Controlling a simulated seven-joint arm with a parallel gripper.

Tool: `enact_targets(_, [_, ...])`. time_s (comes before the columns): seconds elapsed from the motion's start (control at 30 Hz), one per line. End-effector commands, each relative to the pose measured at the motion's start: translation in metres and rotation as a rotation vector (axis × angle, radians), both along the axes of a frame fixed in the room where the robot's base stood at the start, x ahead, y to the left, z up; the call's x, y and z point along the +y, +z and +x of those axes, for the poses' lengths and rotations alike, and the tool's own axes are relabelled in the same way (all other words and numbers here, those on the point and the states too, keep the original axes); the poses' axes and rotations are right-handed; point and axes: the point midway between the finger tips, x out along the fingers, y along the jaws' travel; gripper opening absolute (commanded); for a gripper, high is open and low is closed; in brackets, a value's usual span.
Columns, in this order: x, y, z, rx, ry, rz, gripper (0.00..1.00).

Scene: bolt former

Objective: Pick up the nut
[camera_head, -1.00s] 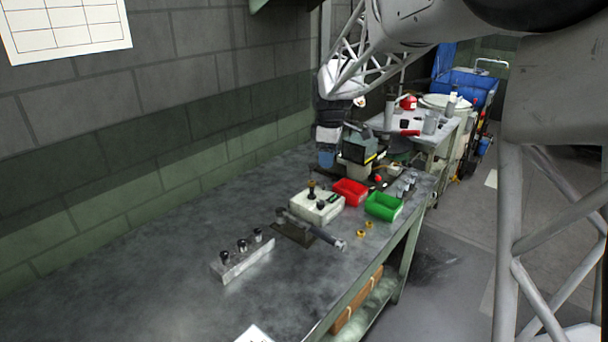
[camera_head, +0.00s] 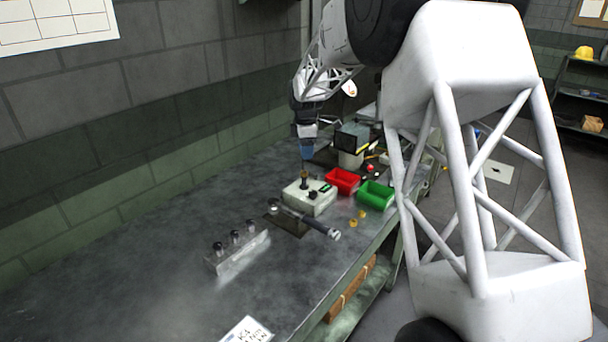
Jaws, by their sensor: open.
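Two small brass-yellow nuts (camera_head: 352,223) (camera_head: 362,214) lie on the bench near its front edge, in front of the green bin. My gripper (camera_head: 306,163) hangs pointing down over the back of a white box (camera_head: 312,203). It is open, and its fingers are thin and small at this distance. A short post (camera_head: 304,180), dark with a brass tint, stands upright on that box just below my gripper. I cannot tell whether the fingers touch the post or stay above it.
A red bin (camera_head: 342,181) and a green bin (camera_head: 376,195) stand right of the box. A metal block with several pegs (camera_head: 238,254) stands left.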

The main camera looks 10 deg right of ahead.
Motion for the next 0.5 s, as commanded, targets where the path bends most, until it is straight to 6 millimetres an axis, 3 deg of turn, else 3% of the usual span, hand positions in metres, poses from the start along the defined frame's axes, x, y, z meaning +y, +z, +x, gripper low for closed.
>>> enact_targets(0.5, [0.0,-0.026,0.0,-0.001,-0.001,0.0,0.55])
